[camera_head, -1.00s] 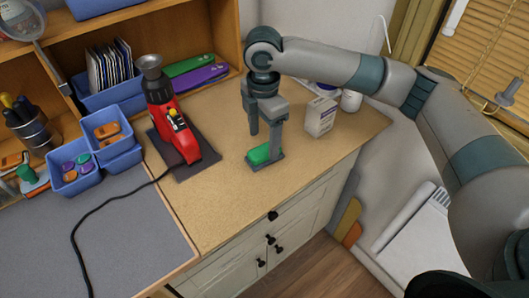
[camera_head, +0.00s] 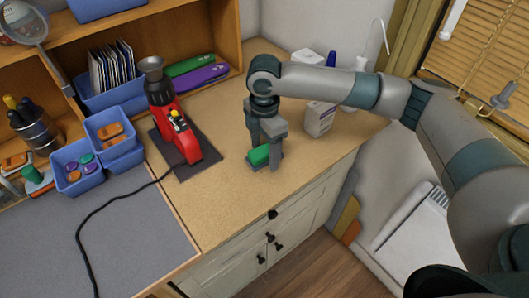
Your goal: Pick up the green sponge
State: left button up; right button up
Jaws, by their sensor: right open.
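The green sponge (camera_head: 259,155) lies on the wooden worktop, right of the red hot-air tool. A dark grey layer shows along its lower edge. My right gripper (camera_head: 266,152) points down at the sponge, with its jaws open. One finger stands in front of the sponge's right end. The other finger comes down behind it, and its tip is hidden. Whether the fingers touch the sponge cannot be told. My left gripper is out of view.
The red tool (camera_head: 174,132) stands on a dark mat (camera_head: 206,157) at left, its black cable trailing forward. Blue bins (camera_head: 118,153) are at far left. The worktop's front is clear.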

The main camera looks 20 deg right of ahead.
aim_at(264, 149)
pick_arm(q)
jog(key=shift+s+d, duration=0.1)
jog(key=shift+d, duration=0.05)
pick_arm(e)
jog(key=c, duration=1.1)
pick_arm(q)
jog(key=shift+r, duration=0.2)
pick_arm(e)
jog(key=shift+r, duration=0.2)
